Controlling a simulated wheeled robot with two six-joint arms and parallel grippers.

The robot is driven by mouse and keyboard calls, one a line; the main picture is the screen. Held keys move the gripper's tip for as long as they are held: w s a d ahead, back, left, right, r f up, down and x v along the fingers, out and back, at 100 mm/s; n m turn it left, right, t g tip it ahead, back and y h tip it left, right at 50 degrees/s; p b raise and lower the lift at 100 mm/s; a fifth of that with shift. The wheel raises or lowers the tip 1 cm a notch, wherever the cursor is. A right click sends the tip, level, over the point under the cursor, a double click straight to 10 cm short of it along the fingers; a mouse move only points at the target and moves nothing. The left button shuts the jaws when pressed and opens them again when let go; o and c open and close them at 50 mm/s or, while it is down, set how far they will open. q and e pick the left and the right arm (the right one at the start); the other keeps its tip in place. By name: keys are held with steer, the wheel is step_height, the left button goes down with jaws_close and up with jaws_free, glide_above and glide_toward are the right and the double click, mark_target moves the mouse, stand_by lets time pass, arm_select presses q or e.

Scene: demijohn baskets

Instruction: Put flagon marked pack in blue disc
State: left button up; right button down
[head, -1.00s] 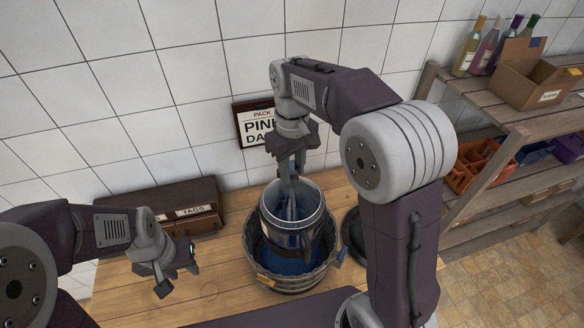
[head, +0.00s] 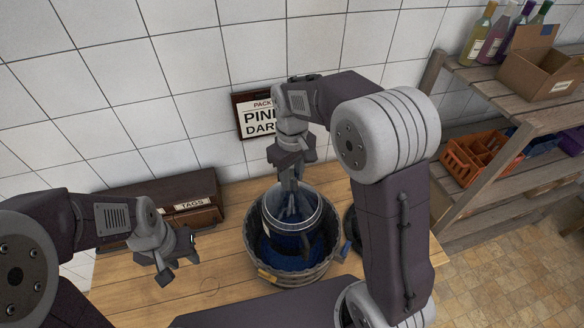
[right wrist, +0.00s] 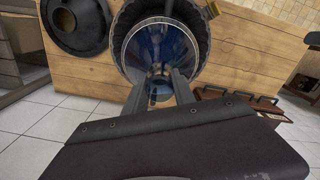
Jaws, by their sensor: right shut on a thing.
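The flagon (head: 272,228), a clear wide vessel with a dark lower part, is inside a dark round basket (head: 297,279) on the wooden table. A blue surface (head: 288,262) shows in the basket below and in front of it; I cannot tell whether the flagon touches it. My right gripper (head: 290,186) comes down from above and is shut on the flagon; the grip itself is partly hidden. In the right wrist view its fingers (right wrist: 159,82) reach to the flagon's round top (right wrist: 150,45). My left gripper (head: 178,262) is empty, apart from the basket, its jaws unclear.
A wall sign (head: 256,119) reads PACK with partly covered words below. A tags box (head: 180,207) stands at the back left. Another dark round thing (right wrist: 75,25) lies beside the basket. Shelves at the right hold bottles, a cardboard box (head: 545,72) and an orange crate (head: 478,160).

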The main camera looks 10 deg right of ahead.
mark_target(292, 189)
step_height(292, 189, down, 5)
steer(key=shift+f+b, duration=0.2)
steer(key=shift+b, duration=1.05)
steer(key=shift+r, duration=0.1)
steer(key=shift+p, duration=0.3)
steer(key=shift+f+b, duration=2.6)
steer(key=shift+f, duration=1.1)
steer(key=shift+f+b, duration=0.4)
steer(key=shift+f, duration=0.15)
steer(key=c, duration=1)
jaws_free()
steer(key=shift+s, duration=0.1)
steer(key=shift+o, duration=0.2)
steer(key=shift+s, duration=0.1)
